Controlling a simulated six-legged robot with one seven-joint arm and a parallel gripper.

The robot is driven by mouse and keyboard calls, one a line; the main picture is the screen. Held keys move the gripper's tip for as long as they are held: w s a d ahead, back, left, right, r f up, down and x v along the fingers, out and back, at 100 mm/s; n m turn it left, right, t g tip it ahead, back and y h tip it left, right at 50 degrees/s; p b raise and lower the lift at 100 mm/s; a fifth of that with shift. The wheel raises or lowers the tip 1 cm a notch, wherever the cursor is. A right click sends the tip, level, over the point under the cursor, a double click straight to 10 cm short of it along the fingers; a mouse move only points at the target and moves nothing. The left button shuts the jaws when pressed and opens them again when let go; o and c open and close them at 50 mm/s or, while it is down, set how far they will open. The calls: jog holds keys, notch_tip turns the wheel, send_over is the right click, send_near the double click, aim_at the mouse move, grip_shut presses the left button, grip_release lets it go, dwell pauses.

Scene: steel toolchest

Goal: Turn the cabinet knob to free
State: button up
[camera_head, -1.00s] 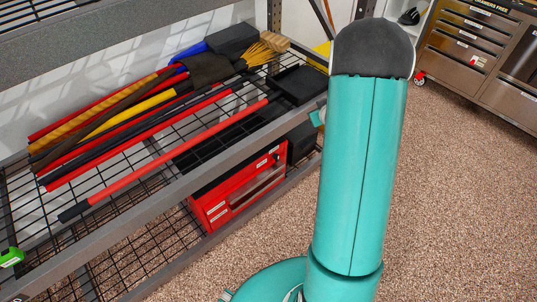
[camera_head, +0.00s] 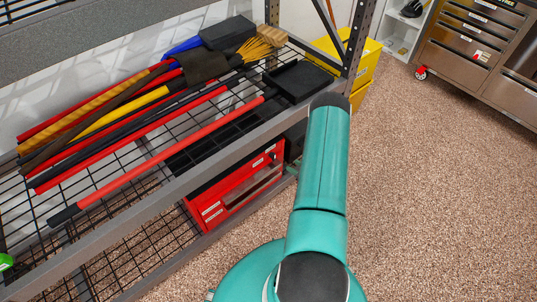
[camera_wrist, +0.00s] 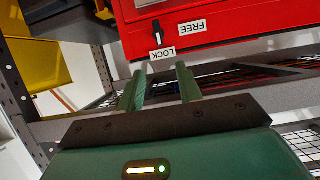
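The red cabinet (camera_head: 212,207) sits on the lower shelf in the head view, partly behind the shelf's front beam. In the wrist view the cabinet front (camera_wrist: 225,25) fills the top. Its small black knob (camera_wrist: 156,32) is a narrow bar with its end toward the white LOCK label (camera_wrist: 162,54). The white FREE label (camera_wrist: 193,27) is to the knob's right. My gripper (camera_wrist: 160,68) is open and empty, with two green fingers apart. Its fingertips appear just below the LOCK label in the picture, and no contact with the knob shows. My gripper is hidden in the head view.
The shelf's grey beam (camera_head: 160,205) and wire deck run above the cabinet, with long-handled tools (camera_head: 150,160) and a black tray (camera_head: 297,82). A shelf post (camera_head: 358,45) and yellow bins (camera_head: 365,65) stand at the right. The speckled floor (camera_head: 430,190) is clear; a steel toolchest (camera_head: 470,45) stands beyond.

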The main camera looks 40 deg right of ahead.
aim_at(275, 156)
jog(key=x, duration=1.3)
jog(key=shift+w+f, duration=0.25)
jog(key=shift+f, duration=0.05)
jog(key=c, duration=0.7)
jog(key=shift+c, duration=0.2)
